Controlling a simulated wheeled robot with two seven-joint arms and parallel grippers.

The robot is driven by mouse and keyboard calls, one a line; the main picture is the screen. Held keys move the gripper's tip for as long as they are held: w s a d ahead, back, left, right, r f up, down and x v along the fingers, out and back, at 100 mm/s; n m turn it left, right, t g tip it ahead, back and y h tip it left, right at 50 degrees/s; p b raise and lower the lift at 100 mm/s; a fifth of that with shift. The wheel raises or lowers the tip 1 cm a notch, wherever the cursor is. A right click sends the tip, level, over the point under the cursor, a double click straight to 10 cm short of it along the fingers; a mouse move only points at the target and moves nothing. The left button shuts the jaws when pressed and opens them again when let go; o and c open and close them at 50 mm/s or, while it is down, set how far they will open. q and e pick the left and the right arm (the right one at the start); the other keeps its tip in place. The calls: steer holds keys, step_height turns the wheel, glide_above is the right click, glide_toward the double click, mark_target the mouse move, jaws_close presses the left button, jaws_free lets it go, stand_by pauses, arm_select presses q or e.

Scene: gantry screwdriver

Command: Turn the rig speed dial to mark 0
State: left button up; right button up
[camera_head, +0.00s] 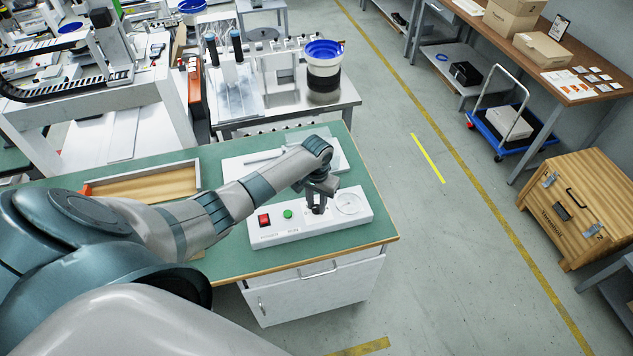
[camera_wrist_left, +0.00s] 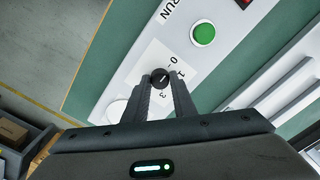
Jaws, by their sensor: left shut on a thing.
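The rig control panel (camera_head: 325,222) is a white box near the right end of the green bench. My left gripper (camera_head: 318,208) reaches down onto it from above. In the left wrist view the black speed dial (camera_wrist_left: 160,77) sits between the fingertips of my left gripper (camera_wrist_left: 161,84), which is shut on it. A short white pointer line shows on the dial's top, slanting toward the side of marks 0 and 1; its exact mark is hard to read. Printed marks 0, 1 and 3 show around it; others are hidden by the fingers. My right gripper is not in view.
The panel carries a red switch (camera_head: 264,220), a green button (camera_head: 287,214) and a round white gauge (camera_head: 348,203). A wooden-bottomed tray (camera_head: 145,186) lies at the left on the green bench (camera_head: 228,262). A white plate with a rod lies behind the panel.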

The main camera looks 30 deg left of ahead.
mark_target(317, 207)
arm_select(q)
steer(key=o, duration=1)
steer(key=shift+r+b, duration=2.25)
steer(key=shift+r, duration=6.5)
steer(key=shift+f, duration=0.1)
